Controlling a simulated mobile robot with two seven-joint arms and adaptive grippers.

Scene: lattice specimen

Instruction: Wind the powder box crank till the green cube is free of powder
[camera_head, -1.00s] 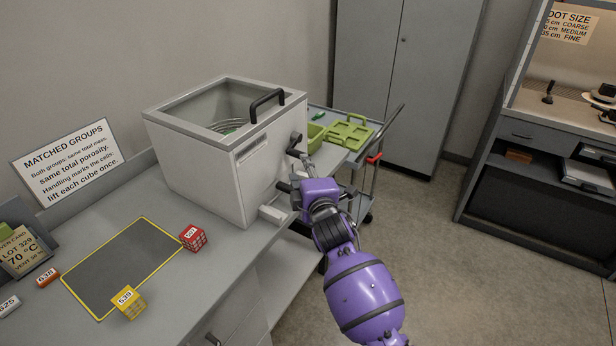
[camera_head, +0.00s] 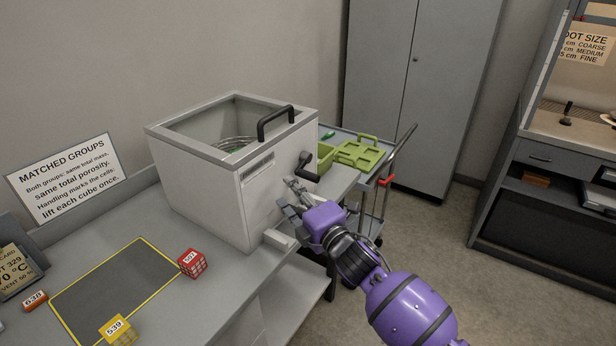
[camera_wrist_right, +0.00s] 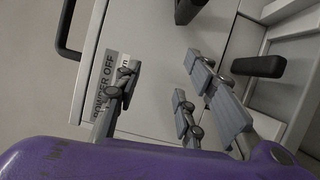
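The powder box (camera_head: 215,195) is a white case with a grey-framed clear lid and a black lid handle. Its dark crank (camera_head: 305,165) sticks out of the front face and also shows at the top of the right wrist view (camera_wrist_right: 188,8). A bit of green, perhaps the green cube (camera_head: 240,147), shows dimly inside by a coiled ring; I cannot tell how much powder covers it. My right gripper (camera_head: 294,192) is just below and left of the crank, apart from it. Its fingers (camera_wrist_right: 165,88) are spread and empty before the front face. My left gripper is out of view.
A dark bar (camera_wrist_right: 258,66) juts out beside the fingers in the wrist view. On the bench are a red cube (camera_head: 192,263), a yellow cube (camera_head: 118,330) and a yellow-edged mat (camera_head: 115,285). A cart with green trays (camera_head: 360,153) stands right of the box.

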